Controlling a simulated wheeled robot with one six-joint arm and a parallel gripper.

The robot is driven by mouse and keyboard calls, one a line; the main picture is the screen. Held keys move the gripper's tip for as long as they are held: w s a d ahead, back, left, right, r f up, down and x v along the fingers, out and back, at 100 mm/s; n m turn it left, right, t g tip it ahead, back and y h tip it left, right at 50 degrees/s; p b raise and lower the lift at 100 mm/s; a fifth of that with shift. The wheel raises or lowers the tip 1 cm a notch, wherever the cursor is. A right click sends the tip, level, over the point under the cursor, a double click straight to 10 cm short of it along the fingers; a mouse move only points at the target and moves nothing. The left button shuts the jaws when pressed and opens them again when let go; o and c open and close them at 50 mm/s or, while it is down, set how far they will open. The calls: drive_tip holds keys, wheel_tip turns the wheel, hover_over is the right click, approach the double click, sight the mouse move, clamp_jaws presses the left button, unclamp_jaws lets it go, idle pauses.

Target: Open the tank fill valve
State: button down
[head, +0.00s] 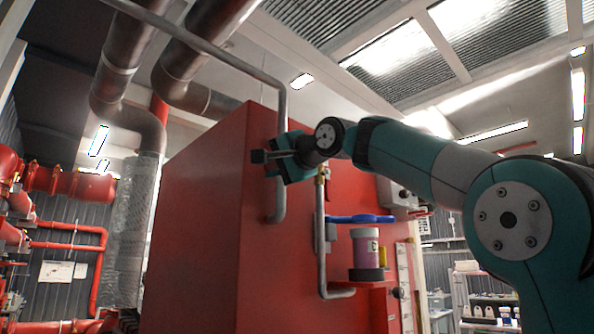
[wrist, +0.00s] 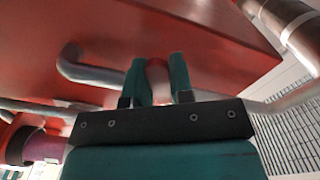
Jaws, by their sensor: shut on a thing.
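My gripper (head: 277,157) is raised at the upper front of the red tank cabinet (head: 205,215), by the thin grey pipes. In the wrist view its two teal fingers (wrist: 160,78) are closed on a small, blurred reddish-grey part (wrist: 157,72), which I take to be the tank fill valve's handle. A dark, short bar (head: 258,156) sticks out past the fingers in the head view. A small brass fitting (head: 322,176) shows on the pipe just below my gripper. The rest of the valve is hidden behind my gripper, so its turn position cannot be told.
Another grey pipe (head: 283,110) bends down close to my gripper. Large brown ducts (head: 190,60) hang at upper left.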

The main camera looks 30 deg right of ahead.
drive_tip(key=shift+f+n, duration=0.3)
drive_tip(key=shift+n, duration=0.1)
drive_tip(key=shift+w+d+f+n, duration=0.1)
drive_tip(key=shift+d+n, duration=0.1)
drive_tip(key=shift+n, duration=0.3)
drive_tip(key=c, duration=1)
unclamp_jaws()
